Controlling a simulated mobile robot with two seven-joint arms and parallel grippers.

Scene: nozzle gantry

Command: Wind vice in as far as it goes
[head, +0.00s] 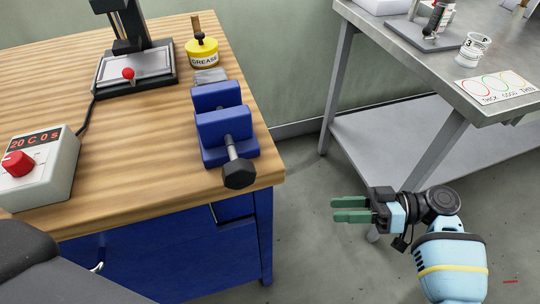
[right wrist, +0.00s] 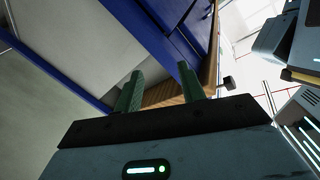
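The blue vice (head: 224,127) sits at the right front corner of the wooden bench. It has a rear jaw and a front jaw, with a narrow gap between them that is partly hidden by the front jaw. A steel screw runs from the front jaw to a black knob (head: 239,174) near the bench's front edge. My right gripper (head: 334,208) is off the bench, to the right of and below the knob, over the floor. Its green fingers are apart and empty, also in the right wrist view (right wrist: 159,84). My left gripper is not in view.
On the bench (head: 150,150) stand a yellow grease tin (head: 202,52), a press with a red knob (head: 128,75) and a control box (head: 38,165). A grey metal table (head: 450,75) stands at the right. Open floor lies between bench and table.

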